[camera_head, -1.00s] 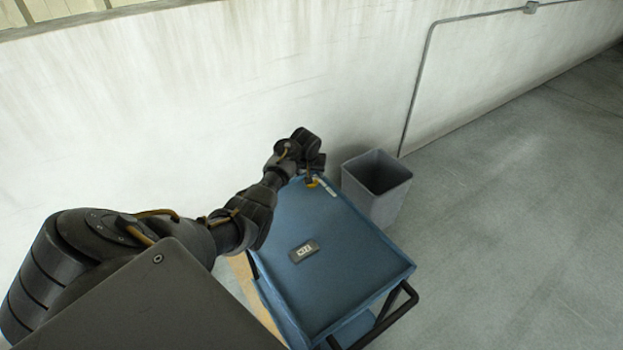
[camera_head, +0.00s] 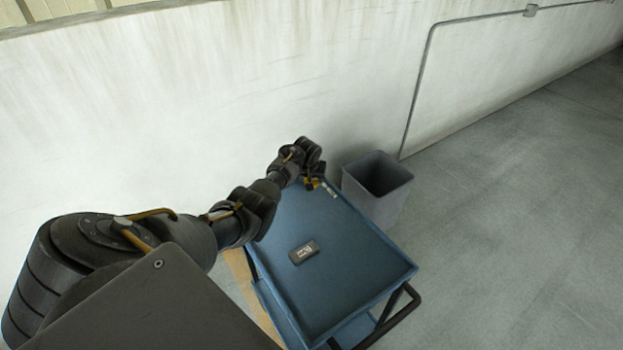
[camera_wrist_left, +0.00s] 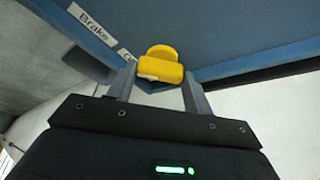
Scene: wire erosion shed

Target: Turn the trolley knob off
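The blue trolley (camera_head: 340,270) stands below the wall, with a yellow knob (camera_head: 311,184) at its far corner. In the left wrist view the yellow knob (camera_wrist_left: 160,68) has a round disc and a thick bar, beside a white label reading "Brake" (camera_wrist_left: 92,24). A second label (camera_wrist_left: 127,54) is partly hidden by a finger. My left gripper (camera_head: 318,182) is at that corner. In the wrist view its fingers (camera_wrist_left: 160,78) stand at both ends of the bar and appear to touch it. My right gripper is not in view.
A small dark device (camera_head: 304,252) lies on the trolley top. A grey bin (camera_head: 376,188) stands close to the right of the knob corner. The pale wall (camera_head: 200,110) is behind. The floor (camera_head: 520,220) at right is clear.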

